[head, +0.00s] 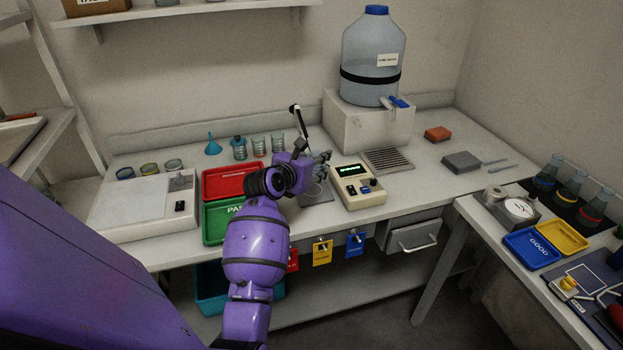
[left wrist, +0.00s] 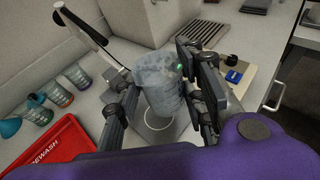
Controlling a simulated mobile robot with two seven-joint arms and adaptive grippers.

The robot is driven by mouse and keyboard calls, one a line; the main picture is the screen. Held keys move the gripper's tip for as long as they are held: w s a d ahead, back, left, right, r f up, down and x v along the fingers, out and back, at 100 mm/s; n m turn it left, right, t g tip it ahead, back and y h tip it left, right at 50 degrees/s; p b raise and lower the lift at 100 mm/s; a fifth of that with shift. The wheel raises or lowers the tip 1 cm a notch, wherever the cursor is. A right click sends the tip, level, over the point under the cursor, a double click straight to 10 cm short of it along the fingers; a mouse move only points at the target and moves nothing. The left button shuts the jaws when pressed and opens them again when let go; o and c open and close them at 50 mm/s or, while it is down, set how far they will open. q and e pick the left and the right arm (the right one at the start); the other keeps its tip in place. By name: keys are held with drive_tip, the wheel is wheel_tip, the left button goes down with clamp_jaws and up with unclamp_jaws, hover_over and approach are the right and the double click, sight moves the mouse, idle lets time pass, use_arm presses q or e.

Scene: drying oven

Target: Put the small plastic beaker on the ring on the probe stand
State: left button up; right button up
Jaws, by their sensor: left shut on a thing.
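My left gripper (left wrist: 160,82) is shut on a translucent small plastic beaker (left wrist: 157,88), one finger on each side. The beaker looks slightly tilted in the left wrist view. A thin white ring (left wrist: 148,125) on the grey base shows partly from under the beaker. I cannot tell whether the beaker touches the base. The probe stand (left wrist: 80,26) has a dark arm with a white tip and also shows in the head view (head: 299,122). In the head view my left gripper (head: 319,163) is over the stand's base, and the beaker is mostly hidden. My right gripper is out of view.
A meter with a green display (head: 355,186) stands right of the stand. Red (head: 226,184) and green (head: 217,224) trays lie to the left. Several beakers (head: 258,145) stand behind, near a blue funnel (head: 213,145). The counter at the back right has free room.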

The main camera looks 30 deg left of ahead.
use_arm(q)
drive_tip(key=f, duration=0.1)
drive_tip(key=w+a+f, duration=0.1)
drive_tip(key=f, duration=0.1)
drive_tip(key=a+f, duration=0.1)
drive_tip(key=shift+w+a+f+b, duration=0.1)
drive_tip(key=shift+w+f+b, duration=0.1)
drive_tip(key=shift+w+b, duration=0.2)
drive_tip(key=shift+w+a+f, duration=0.15)
drive_tip(key=shift+a+f, duration=0.05)
drive_tip(key=shift+w+a+f, duration=0.1)
drive_tip(key=shift+a+f, duration=0.1)
drive_tip(key=shift+f, duration=0.1)
wheel_tip(320, 180, down, 3)
drive_tip(key=shift+a+f+b, duration=0.1)
drive_tip(key=shift+f+b, duration=0.05)
drive_tip(key=shift+b, duration=0.4)
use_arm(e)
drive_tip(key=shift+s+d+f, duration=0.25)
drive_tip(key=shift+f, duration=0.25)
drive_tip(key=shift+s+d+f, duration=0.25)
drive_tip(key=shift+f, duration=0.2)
use_arm(q)
drive_tip(key=shift+r, duration=0.2)
drive_tip(key=shift+f, duration=0.1)
